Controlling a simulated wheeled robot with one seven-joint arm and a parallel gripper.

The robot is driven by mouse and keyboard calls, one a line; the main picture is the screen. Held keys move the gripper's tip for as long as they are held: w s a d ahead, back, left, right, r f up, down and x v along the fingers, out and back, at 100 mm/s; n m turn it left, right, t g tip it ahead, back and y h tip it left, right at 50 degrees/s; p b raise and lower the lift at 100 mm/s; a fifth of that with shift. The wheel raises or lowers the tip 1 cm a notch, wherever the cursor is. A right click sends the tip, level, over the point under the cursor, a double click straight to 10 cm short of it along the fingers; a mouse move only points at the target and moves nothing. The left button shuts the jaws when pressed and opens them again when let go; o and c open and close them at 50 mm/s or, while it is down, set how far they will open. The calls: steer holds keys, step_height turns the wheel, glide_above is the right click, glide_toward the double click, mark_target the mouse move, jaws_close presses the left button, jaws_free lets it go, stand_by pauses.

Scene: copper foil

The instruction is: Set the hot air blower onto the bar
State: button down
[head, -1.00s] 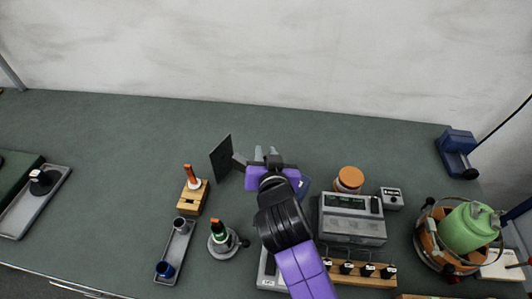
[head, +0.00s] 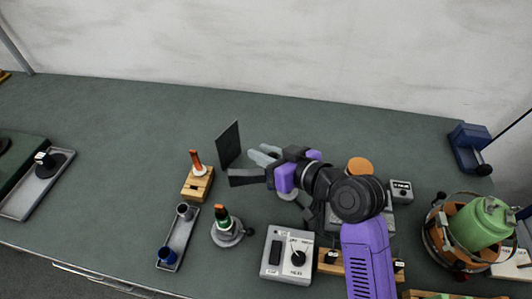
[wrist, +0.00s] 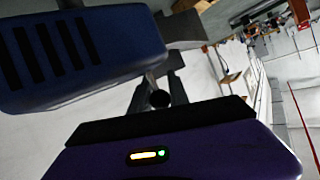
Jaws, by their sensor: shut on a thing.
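A blue body with black slots (wrist: 85,55), which looks like the hot air blower, fills the upper left of the wrist view. My gripper (head: 272,165) is shut on it. In the head view the blower's body is mostly hidden by my gripper; a dark flat piece juts left there. A low wooden bar with black knobs (head: 330,263) stands at the front, partly behind my arm. I cannot tell for sure that it is the task's bar. My gripper is up and left of it, apart from it.
A dark upright panel (head: 228,145) stands just left of my gripper. A grey control box (head: 285,257), a wooden block (head: 198,183) and a grey tray (head: 179,238) are nearer the front. A green canister (head: 482,222) is at right.

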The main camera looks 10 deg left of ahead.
steer(key=n+g+b, duration=0.1)
steer(key=s+n+g+y+b, duration=0.1)
steer(key=shift+s+d+f+n+g+y+b, duration=0.1)
steer(key=shift+s+f+n+g+y+b, duration=0.2)
steer(key=shift+n+g, duration=0.1)
steer(key=shift+s+d+r+n+g+y+b, duration=0.15)
steer(key=shift+s+n+g+b, duration=0.15)
steer(key=shift+n+g+b, duration=0.25)
steer(key=shift+s+n+g+y+b, duration=0.2)
steer(key=shift+s+n+g+b, duration=0.15)
steer(key=shift+n+g, duration=0.35)
steer(key=shift+s+d+r+n+g+y+b, duration=0.15)
steer(key=shift+s+n+g+b, duration=0.25)
steer(key=shift+g, duration=0.35)
steer(key=shift+w, duration=0.1)
steer(key=c, duration=1.3)
jaws_free()
steer(key=shift+o, duration=0.2)
steer(key=b+v, duration=0.1)
steer(key=v, duration=0.6)
steer(key=shift+d, duration=0.35)
